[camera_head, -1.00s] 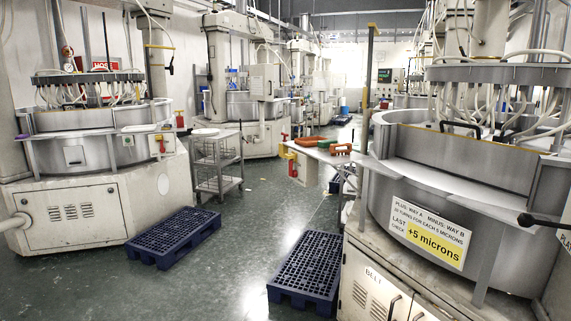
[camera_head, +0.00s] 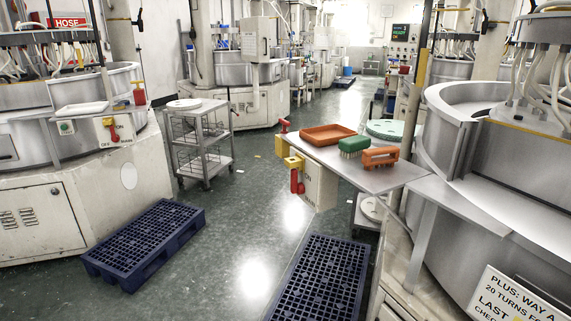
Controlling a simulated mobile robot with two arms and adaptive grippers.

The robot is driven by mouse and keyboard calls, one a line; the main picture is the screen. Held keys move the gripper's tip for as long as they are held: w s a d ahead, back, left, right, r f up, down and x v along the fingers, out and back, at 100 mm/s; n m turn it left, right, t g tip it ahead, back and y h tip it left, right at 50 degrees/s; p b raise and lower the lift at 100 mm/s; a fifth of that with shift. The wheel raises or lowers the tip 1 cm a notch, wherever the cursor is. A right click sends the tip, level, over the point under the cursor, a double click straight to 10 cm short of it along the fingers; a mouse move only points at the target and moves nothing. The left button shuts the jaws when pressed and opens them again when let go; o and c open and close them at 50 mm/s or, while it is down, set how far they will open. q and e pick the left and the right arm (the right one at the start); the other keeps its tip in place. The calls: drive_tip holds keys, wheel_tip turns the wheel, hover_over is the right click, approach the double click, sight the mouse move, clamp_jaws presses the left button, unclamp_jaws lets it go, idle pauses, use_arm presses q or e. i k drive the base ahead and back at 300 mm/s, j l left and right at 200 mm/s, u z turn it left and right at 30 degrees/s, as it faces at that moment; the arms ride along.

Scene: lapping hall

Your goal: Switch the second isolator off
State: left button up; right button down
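An isolator (camera_head: 294,172) with a yellow mount and a red handle hanging down is on the front of the grey side shelf at the right machine. Another red handle (camera_head: 284,125) with a yellow part sticks out at the shelf's far left corner. I cannot tell which is the second one, and the switch positions are not clear. Neither of my grippers is in view.
The shelf (camera_head: 400,172) holds an orange tray (camera_head: 328,134), a green brush (camera_head: 354,146) and an orange-handled item (camera_head: 380,157). Blue pallets (camera_head: 146,243) (camera_head: 318,285) lie on the floor with a clear aisle between. A wire trolley (camera_head: 203,140) stands beyond the left machine.

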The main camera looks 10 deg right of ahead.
sight(299, 188)
drive_tip(key=i+l, duration=0.1)
drive_tip(key=i, duration=0.35)
drive_tip(key=i+l+u, duration=0.1)
drive_tip(key=i, duration=0.35)
